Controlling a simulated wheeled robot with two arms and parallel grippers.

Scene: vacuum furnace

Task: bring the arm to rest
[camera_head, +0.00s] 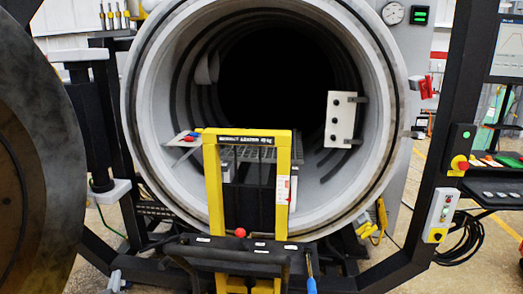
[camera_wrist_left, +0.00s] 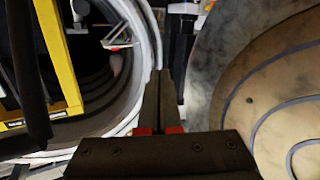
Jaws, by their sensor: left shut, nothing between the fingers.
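My left gripper (camera_wrist_left: 166,78) shows in the left wrist view, with its two dark fingers together and nothing between them. Red parts show at the finger bases. The fingers appear clear of the things around them. Behind them, the furnace chamber's pale rim (camera_wrist_left: 146,30) is on the left and the round door (camera_wrist_left: 235,75) on the right. I cannot clearly make out either gripper in the head view. My right gripper is not in view.
A yellow lift frame (camera_head: 213,185) stands before the open chamber (camera_head: 380,110). The round door (camera_head: 45,160) is at the left. A white box (camera_head: 342,118) with black knobs is at the opening's right side. A dark post with a control box (camera_head: 440,214) stands at the right.

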